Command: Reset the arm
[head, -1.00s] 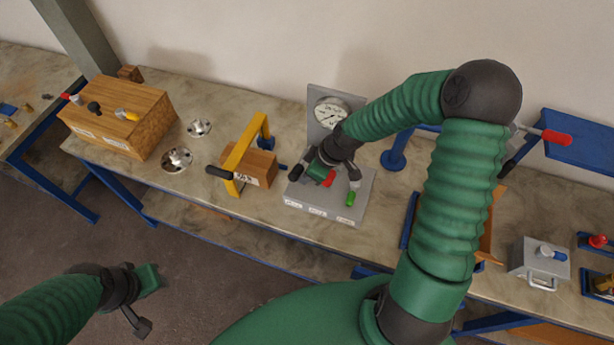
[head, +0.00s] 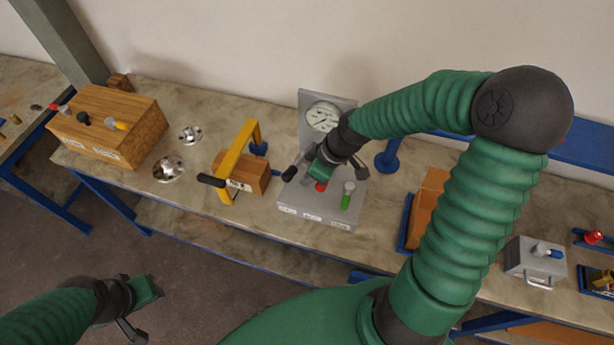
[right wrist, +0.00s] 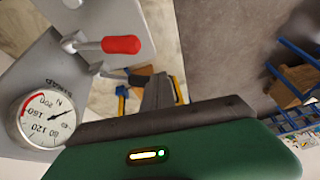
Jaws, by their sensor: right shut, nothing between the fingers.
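My right gripper (head: 316,165) is above the grey gauge box in the head view, shut and empty. The gripper fingers (right wrist: 158,90) also show in the right wrist view. The grey gauge box (head: 318,213) carries a round dial gauge (head: 323,117) on an upright plate, a red handle (head: 321,186) and a green handle (head: 347,196). The red handle also shows in the right wrist view (right wrist: 121,45), apart from the fingers. My left gripper (head: 143,310) hangs at the lower left over the floor, away from the bench; its jaw gap is not clear.
A wooden box (head: 110,125) with handles stands at the left. Two metal flanges (head: 168,169) and a yellow frame (head: 238,160) lie between it and the gauge box. An orange tray (head: 426,205) and a grey box (head: 536,260) are to the right. Bare bench lies between them.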

